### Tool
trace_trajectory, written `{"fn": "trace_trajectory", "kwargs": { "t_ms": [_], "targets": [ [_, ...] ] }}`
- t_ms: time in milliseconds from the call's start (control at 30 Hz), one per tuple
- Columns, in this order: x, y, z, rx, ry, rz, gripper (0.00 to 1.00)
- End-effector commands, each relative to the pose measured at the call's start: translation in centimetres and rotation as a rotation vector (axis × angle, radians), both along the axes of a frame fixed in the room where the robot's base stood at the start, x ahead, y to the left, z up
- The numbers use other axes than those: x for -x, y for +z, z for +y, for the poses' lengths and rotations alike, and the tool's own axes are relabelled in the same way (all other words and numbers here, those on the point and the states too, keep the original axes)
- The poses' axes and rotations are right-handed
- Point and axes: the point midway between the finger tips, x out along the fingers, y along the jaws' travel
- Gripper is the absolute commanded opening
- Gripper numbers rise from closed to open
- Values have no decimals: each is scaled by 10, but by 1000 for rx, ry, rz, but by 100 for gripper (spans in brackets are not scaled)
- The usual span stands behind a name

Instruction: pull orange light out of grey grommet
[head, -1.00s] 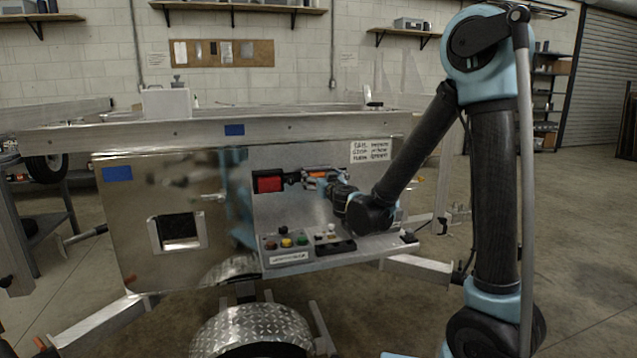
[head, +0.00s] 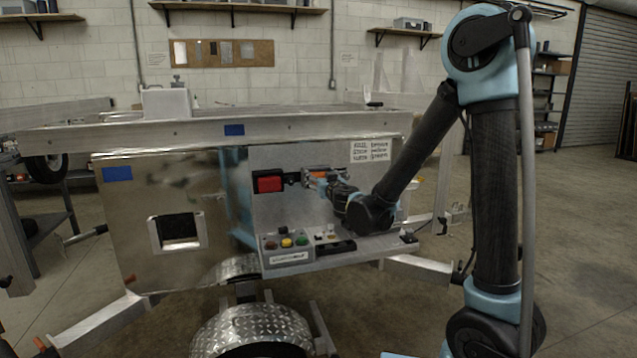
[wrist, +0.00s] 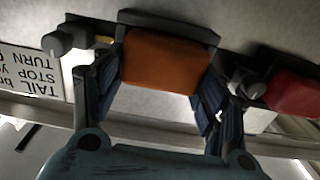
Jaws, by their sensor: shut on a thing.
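The orange light (wrist: 165,62) is a flat block in the wrist view, held between my two blue-padded fingers. My gripper (wrist: 160,80) is shut on its sides. The grommet (wrist: 170,24) is a dark rim along the light's far edge, against the panel. The light still meets this rim there; how deep it sits is hidden. In the head view, the orange light (head: 322,173) shows small on the upright panel, with my gripper (head: 327,181) at it from the right.
A red light (head: 269,184) in a dark mount sits left on the same panel; it also shows in the wrist view (wrist: 295,94). Below, a button box (head: 287,246) and a dark block (head: 335,247) stand on the ledge. Grey knobs (wrist: 58,41) flank the orange light.

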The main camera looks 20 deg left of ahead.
Motion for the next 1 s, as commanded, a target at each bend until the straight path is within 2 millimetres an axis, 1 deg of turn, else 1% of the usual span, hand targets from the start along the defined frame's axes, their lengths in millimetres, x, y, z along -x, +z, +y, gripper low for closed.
{"fn": "trace_trajectory", "kwargs": {
  "t_ms": [1000],
  "targets": [
    [21, 0, -13, 0, 0, 0, 38]
  ]
}}
